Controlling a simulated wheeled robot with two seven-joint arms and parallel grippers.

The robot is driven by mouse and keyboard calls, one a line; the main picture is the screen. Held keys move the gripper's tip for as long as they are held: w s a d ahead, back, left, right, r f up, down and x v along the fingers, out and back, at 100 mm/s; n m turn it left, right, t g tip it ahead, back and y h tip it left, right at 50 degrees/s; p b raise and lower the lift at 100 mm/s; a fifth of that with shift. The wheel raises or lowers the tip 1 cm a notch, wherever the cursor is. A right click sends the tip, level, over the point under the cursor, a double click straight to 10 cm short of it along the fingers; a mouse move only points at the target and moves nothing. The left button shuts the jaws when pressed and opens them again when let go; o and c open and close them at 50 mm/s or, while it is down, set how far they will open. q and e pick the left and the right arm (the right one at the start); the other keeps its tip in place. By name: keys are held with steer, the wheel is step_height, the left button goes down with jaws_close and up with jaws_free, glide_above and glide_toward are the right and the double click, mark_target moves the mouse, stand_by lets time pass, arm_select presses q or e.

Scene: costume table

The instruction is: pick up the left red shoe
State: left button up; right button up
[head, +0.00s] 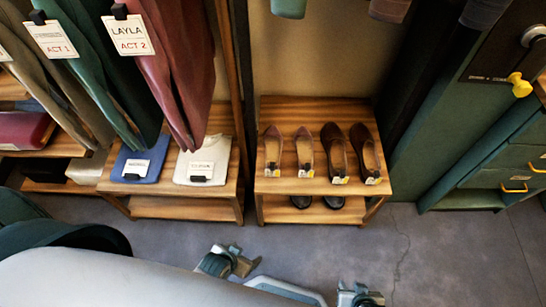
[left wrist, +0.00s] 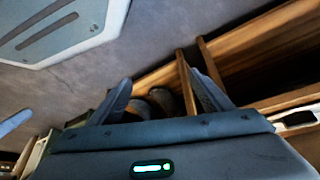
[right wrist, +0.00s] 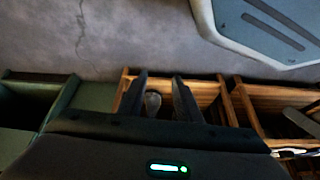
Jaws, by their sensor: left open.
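Two dark red shoes stand side by side on the right half of the wooden shoe bench (head: 320,187) in the head view: the left one (head: 335,148) and the right one (head: 362,145). Each has a small tag at its near end. A paler, dusty-pink pair (head: 273,148) stands on the left half. My left gripper (head: 232,262) is low in front of the bench, to its left, open and empty. Its spread fingers also show in the left wrist view (left wrist: 160,85). My right gripper (head: 360,297) is at the bottom edge; its fingers (right wrist: 157,80) stand apart, empty.
Dark shoes (head: 318,202) sit on the bench's lower shelf. Left of it, a second bench (head: 178,188) holds a blue folded garment (head: 138,157) and a white one (head: 202,158), below hanging clothes (head: 180,60). A green cabinet (head: 490,150) stands right. Grey floor (head: 440,255) in front is open.

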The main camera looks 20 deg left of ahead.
mark_target(273, 160)
arm_select(q)
steer(key=w+d+r+b, duration=0.25)
steer(key=r+b, duration=0.45)
steer(key=r, duration=0.4)
steer(key=w+r+n+y, duration=0.1)
steer(key=w+r, duration=0.3)
steer(key=w, duration=0.5)
steer(key=w+a+r+n, duration=0.1)
steer(key=w+r, duration=0.3)
steer(key=w, duration=0.5)
steer(key=w+r+n+g+y, duration=0.1)
steer(key=w+r+n, duration=0.2)
steer(key=w, duration=0.7)
steer(key=shift+a+r+y, duration=0.3)
steer(key=shift+a+r, duration=0.1)
steer(key=shift+r, duration=0.55)
arm_select(e)
step_height(273, 160, up, 12)
steer(key=s, duration=0.2)
steer(key=shift+r, duration=0.15)
arm_select(q)
steer(key=shift+f, duration=0.1)
